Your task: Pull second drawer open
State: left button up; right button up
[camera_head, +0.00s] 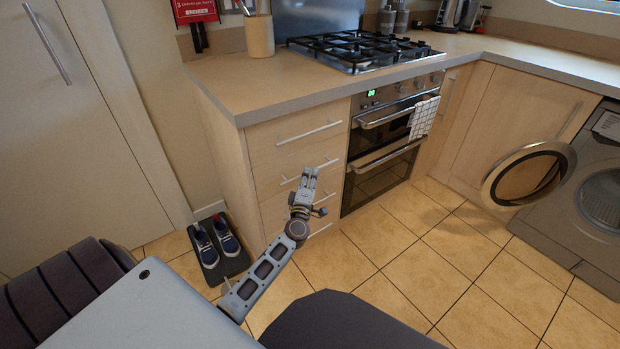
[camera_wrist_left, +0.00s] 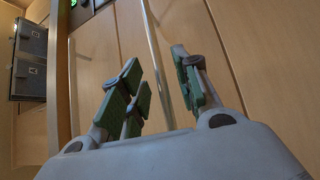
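The drawer unit (camera_head: 262,140) has several stacked fronts, each with a slim bar handle, and all look flush. The second drawer (camera_head: 267,183) from the top has its handle (camera_head: 331,162) partly hidden behind my left gripper (camera_head: 309,178). In the left wrist view, a handle bar (camera_wrist_left: 154,60) runs between the green-padded fingers of my left gripper (camera_wrist_left: 158,72). The fingers are apart, with gaps beside the bar, so they do not visibly grip it. My right gripper is not in view.
An oven (camera_head: 385,135) with a checked towel (camera_head: 423,117) stands right of the drawers, under a hob (camera_head: 358,48). A washing machine (camera_head: 590,200) with its round door (camera_head: 567,158) open is at far right. Shoes on a tray (camera_head: 208,262) lie at left. Tiled floor (camera_head: 440,260) is clear.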

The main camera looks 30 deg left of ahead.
pick_arm(q)
jog(key=shift+w+a, duration=0.1)
jog(key=shift+w, duration=0.15)
grip_shut()
dwell(0.3)
